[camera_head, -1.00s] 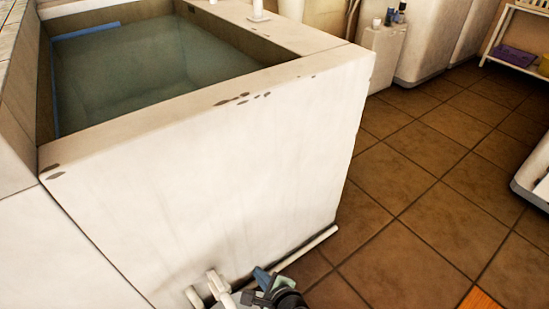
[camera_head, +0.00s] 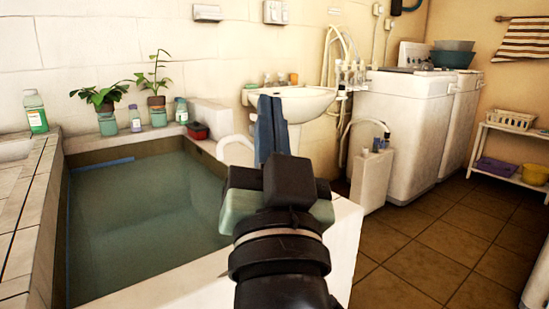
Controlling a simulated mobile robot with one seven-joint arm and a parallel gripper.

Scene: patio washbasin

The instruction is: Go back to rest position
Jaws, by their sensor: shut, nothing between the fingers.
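My gripper (camera_head: 270,108) stands in the middle of the view, fingers pointing up and away from me. The gripper appears over the near right corner of the water-filled basin (camera_head: 345,235) and in front of the white washbasin. It hides part of the washbasin and of the basin's right rim.
The white washbasin (camera_head: 315,103) is on the back wall. Potted plants (camera_head: 157,100) and bottles (camera_head: 36,112) line the basin's far ledge. White washing machines (camera_head: 400,130) stand at the back right, near a shelf (camera_head: 508,165). The tiled floor (camera_head: 435,245) at right is clear.

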